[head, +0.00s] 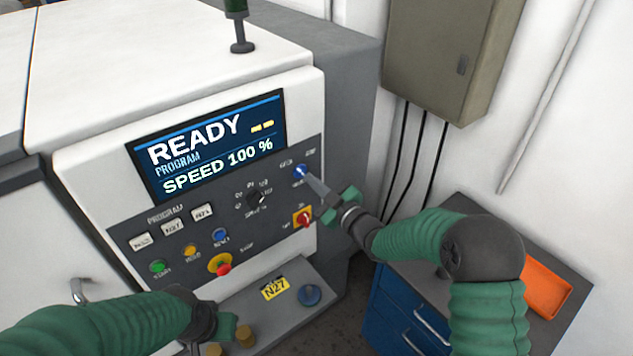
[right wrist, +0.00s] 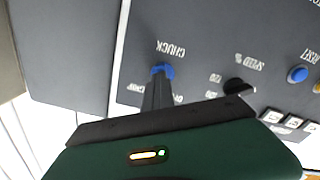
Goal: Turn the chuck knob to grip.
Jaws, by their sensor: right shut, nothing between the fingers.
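The chuck knob (head: 300,171) is a small blue knob at the upper right of the machine's dark control panel. It also shows in the right wrist view (right wrist: 163,71), under the word CHUCK, partly covered by my fingertips. My right gripper (head: 309,180) is shut and empty, its tips right at the knob; I cannot tell whether they touch it. Its fingers also show in the right wrist view (right wrist: 158,88).
Close by on the panel (head: 180,228) are a black speed dial (head: 255,199), a red switch on yellow (head: 303,217) and a red stop button (head: 222,267). The screen (head: 210,145) reads READY, SPEED 100 %. A blue drawer cabinet (head: 400,315) with an orange tray (head: 545,288) stands right.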

